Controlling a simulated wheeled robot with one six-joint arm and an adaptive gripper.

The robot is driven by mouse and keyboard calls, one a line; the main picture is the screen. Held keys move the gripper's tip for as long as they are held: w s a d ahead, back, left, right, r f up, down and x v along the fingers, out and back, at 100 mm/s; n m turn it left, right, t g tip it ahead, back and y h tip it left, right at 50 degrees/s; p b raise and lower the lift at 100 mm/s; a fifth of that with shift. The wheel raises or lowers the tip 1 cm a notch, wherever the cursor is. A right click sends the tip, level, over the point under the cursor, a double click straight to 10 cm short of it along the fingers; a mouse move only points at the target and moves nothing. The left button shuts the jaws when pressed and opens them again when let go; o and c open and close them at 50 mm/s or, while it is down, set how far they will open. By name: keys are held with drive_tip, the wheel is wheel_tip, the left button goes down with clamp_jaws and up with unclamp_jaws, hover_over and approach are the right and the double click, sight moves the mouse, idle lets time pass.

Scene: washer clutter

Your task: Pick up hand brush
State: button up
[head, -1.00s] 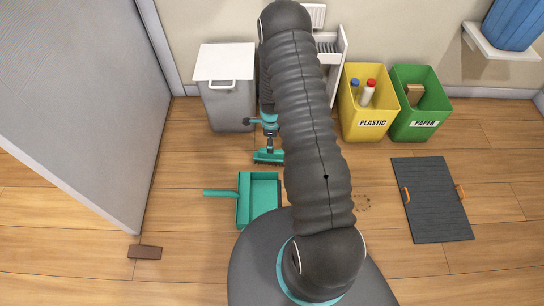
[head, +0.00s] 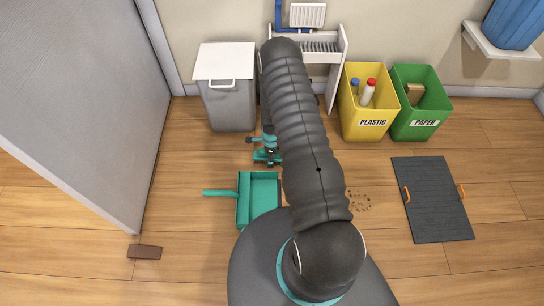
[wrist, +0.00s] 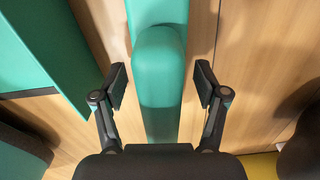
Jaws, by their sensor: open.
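The teal hand brush (wrist: 160,70) fills the middle of the wrist view, its rounded handle between the two fingers and its wider part running to the top edge. My gripper (wrist: 160,86) is open, with one finger on each side of the brush and a visible gap on both sides. In the head view the brush (head: 266,161) is small, on the wooden floor behind the dustpan, and mostly hidden by my gripper (head: 268,150) and arm.
The teal dustpan (head: 262,200) lies just in front of the brush, and its edge shows in the wrist view (wrist: 40,40). A grey bin (head: 230,103) stands behind, with yellow (head: 372,123) and green (head: 424,125) bins to the right. Crumbs (head: 360,201) lie right of my arm.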

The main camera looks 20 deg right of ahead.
drive_tip(key=shift+c, duration=0.3)
drive_tip(key=c, duration=1.3)
drive_tip(key=shift+r, duration=0.45)
drive_tip(key=r, duration=0.3)
drive_tip(key=shift+s+d+r, duration=0.15)
drive_tip(key=shift+d+r, duration=0.05)
drive_tip(key=shift+r, duration=0.1)
drive_tip(key=s+d+r, duration=0.2)
drive_tip(key=s, duration=0.1)
drive_tip(key=s+d+r, duration=0.2)
drive_tip(key=s, duration=0.1)
drive_tip(key=s+d+r, duration=0.2)
drive_tip(key=s, duration=0.1)
drive_tip(key=shift+d+r, duration=0.2)
drive_tip(key=shift+d, duration=0.1)
